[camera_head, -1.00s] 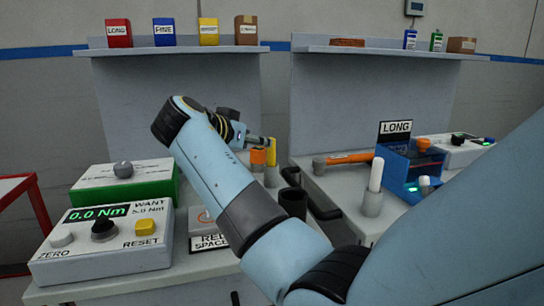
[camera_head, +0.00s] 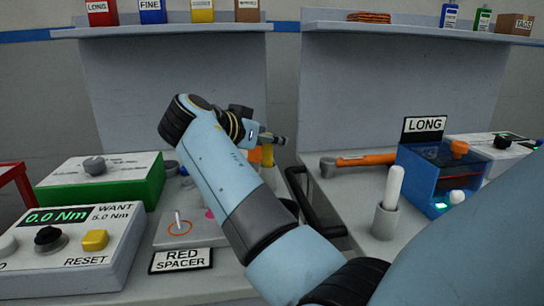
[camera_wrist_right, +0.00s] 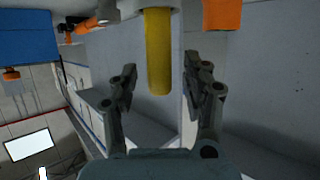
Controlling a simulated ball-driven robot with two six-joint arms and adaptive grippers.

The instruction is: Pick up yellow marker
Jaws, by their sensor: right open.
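The yellow marker (camera_head: 267,156) stands upright in a grey holder on the bench, partly hidden by my right arm in the head view. In the right wrist view the yellow marker (camera_wrist_right: 158,50) hangs down from the top of the picture, its end between the two spread fingers. My right gripper (camera_wrist_right: 160,82) is open, with clear gaps on both sides of the marker. In the head view my right gripper (camera_head: 271,138) is at the marker's top. My left gripper is not in view.
A white marker (camera_head: 394,186) stands in a holder at right. A torque tester (camera_head: 75,245) and the RED SPACER sign (camera_head: 181,260) are at left.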

